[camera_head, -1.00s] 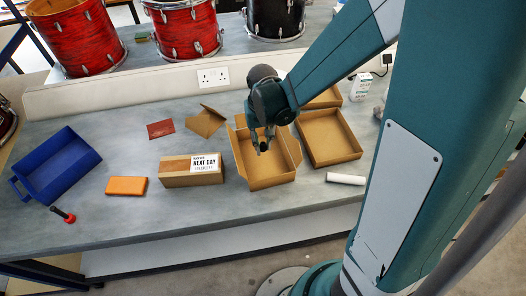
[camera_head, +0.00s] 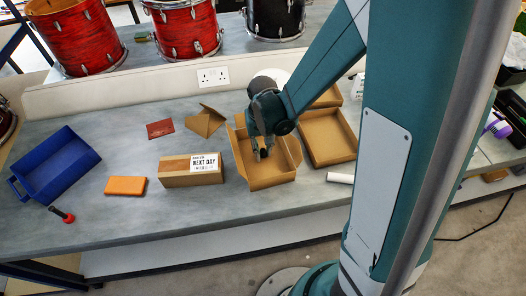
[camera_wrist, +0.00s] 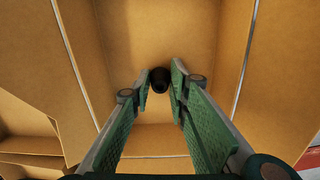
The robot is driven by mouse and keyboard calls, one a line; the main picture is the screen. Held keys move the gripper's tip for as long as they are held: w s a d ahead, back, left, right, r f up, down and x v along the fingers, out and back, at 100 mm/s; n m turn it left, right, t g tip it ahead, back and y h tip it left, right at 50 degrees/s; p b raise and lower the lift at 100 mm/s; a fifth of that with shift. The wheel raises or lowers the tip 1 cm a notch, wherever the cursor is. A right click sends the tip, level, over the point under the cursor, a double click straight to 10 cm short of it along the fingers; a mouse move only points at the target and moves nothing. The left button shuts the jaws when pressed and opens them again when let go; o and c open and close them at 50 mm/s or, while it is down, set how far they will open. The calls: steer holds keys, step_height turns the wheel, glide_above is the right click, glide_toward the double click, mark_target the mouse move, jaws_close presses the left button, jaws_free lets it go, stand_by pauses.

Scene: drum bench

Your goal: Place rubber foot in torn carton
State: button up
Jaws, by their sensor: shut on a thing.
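A small black rubber foot (camera_wrist: 160,80) is between the fingertips of my gripper (camera_wrist: 161,76) in the wrist view. My gripper is shut on it and points down into an open brown carton (camera_wrist: 205,40). In the head view my gripper (camera_head: 262,151) is over the inside of this carton (camera_head: 268,178), which has raised side flaps. The foot is too small and dark to make out clearly there. Whether it touches the carton floor cannot be told. No tear shows clearly on this carton.
A second open carton (camera_head: 330,150) stands close on the right. A closed labelled box (camera_head: 190,178), a folded cardboard piece (camera_head: 205,120), an orange block (camera_head: 126,186) and a blue bin (camera_head: 62,168) lie left. A white roll (camera_head: 340,178) is at the right front.

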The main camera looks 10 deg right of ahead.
mark_target(263, 150)
steer(key=shift+f, duration=0.25)
steer(key=shift+f, duration=0.1)
steer(key=o, duration=0.7)
steer(key=shift+r+p, duration=0.8)
steer(key=shift+r, duration=5.3)
